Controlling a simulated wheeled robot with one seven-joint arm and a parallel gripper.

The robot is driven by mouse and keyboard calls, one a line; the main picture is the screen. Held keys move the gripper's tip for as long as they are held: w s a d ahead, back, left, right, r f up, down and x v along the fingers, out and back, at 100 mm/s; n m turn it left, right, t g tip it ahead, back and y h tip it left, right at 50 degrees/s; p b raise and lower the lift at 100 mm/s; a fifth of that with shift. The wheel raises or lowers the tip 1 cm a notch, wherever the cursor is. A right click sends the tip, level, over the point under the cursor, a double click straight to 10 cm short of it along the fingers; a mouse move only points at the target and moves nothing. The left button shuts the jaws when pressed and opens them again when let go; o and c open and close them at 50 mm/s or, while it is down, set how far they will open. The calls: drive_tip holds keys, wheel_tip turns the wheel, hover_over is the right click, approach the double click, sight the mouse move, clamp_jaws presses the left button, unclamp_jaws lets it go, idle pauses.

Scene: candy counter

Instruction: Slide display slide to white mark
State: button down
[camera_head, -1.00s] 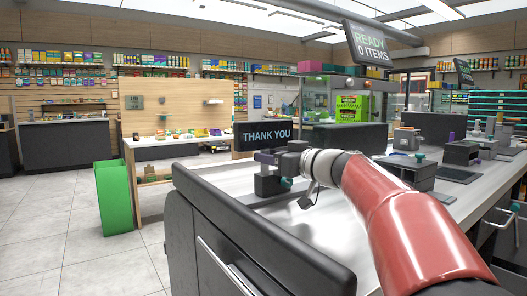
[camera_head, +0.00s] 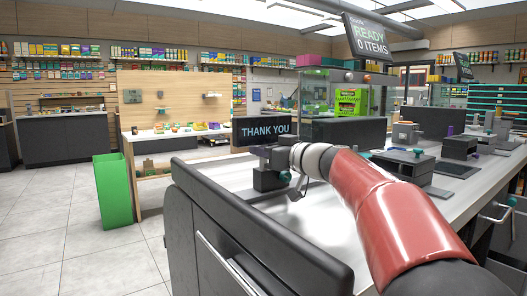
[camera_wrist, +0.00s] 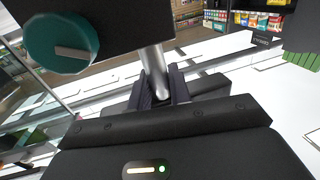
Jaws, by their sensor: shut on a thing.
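The display slide carries a dark "THANK YOU" sign (camera_head: 264,130) at the near left end of the counter. Below it is a black block (camera_head: 267,180) with a teal knob (camera_head: 286,177) on its side. My gripper (camera_head: 272,157) is at this block, just under the sign. In the wrist view, the fingers of my gripper (camera_wrist: 163,92) are shut on a silver post (camera_wrist: 154,68) that joins the black block. The teal knob also shows there (camera_wrist: 62,43), with a grey bar on its face. I cannot make out the white mark in either current view.
Several other dark fixtures, one (camera_head: 404,165) with a teal knob, stand further right along the counter. A green bin (camera_head: 114,190) stands on the floor at left.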

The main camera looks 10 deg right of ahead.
drive_tip(key=shift+w+d+f+b, duration=0.1)
drive_tip(key=shift+d+f+b, duration=0.1)
drive_tip(key=shift+b, duration=0.1)
drive_tip(key=shift+w+d+r+b, duration=0.1)
drive_tip(key=shift+w+d+b, duration=0.15)
drive_tip(key=shift+d+b, duration=0.25)
drive_tip(key=shift+w+d+b, duration=0.2)
drive_tip(key=shift+d+b, duration=0.05)
drive_tip(key=shift+d, duration=0.3)
drive_tip(key=c, duration=1.3)
unclamp_jaws()
drive_tip(key=shift+s, duration=0.1)
drive_tip(key=shift+c, duration=0.2)
drive_tip(key=b+v, duration=0.2)
drive_tip(key=v, duration=0.5)
drive_tip(key=shift+s+d, duration=0.15)
drive_tip(key=shift+s, duration=0.2)
